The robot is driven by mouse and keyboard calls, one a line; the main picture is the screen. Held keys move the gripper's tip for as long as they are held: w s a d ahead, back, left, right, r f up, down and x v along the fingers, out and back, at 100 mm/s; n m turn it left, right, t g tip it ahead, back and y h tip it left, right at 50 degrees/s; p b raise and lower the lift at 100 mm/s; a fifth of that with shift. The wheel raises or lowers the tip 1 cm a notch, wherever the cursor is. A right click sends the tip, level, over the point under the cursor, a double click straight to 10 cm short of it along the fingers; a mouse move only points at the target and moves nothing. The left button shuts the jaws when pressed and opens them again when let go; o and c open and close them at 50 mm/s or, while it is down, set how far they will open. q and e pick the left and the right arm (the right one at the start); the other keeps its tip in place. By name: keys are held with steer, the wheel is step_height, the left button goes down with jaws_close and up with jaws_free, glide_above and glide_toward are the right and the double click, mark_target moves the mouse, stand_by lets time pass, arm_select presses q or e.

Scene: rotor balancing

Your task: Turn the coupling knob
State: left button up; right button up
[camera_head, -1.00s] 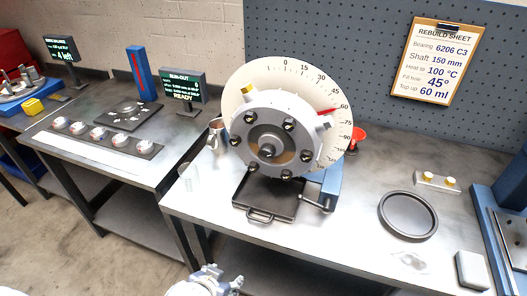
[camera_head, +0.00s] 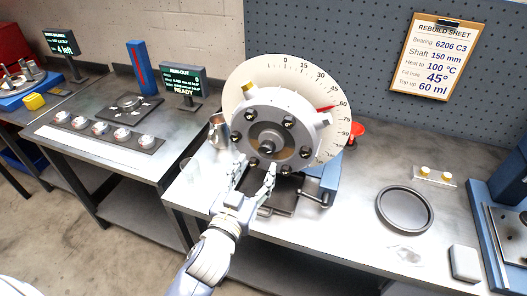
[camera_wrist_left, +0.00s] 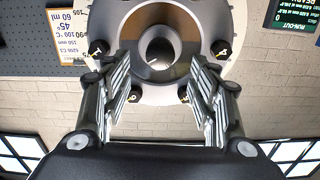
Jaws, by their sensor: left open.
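The coupling is a grey round hub (camera_head: 300,108) with a ring of dark bolts and a central knob (camera_head: 268,144), mounted in front of a white dial (camera_head: 262,72) marked in degrees. A red pointer (camera_head: 328,108) lies between the 45 and 60 marks. My left gripper (camera_head: 255,172) is open and empty, just below and in front of the hub's lower edge. In the left wrist view the open fingers (camera_wrist_left: 160,85) point up at the hub (camera_wrist_left: 213,85), with the knob's round end (camera_wrist_left: 160,48) between and beyond them. My right gripper does not show.
A black tray (camera_head: 284,206) sits under the hub, partly hidden by my left gripper. A crank handle (camera_head: 314,197) stands to its right. A black ring dish (camera_head: 405,209) lies on the bench at right.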

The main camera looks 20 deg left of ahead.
mark_target(265, 152)
arm_select(q)
steer(key=shift+w+d+p, duration=0.15)
steer(key=shift+w+p, duration=0.55)
steer(key=shift+w, duration=2.5)
steer(key=c, duration=1.1)
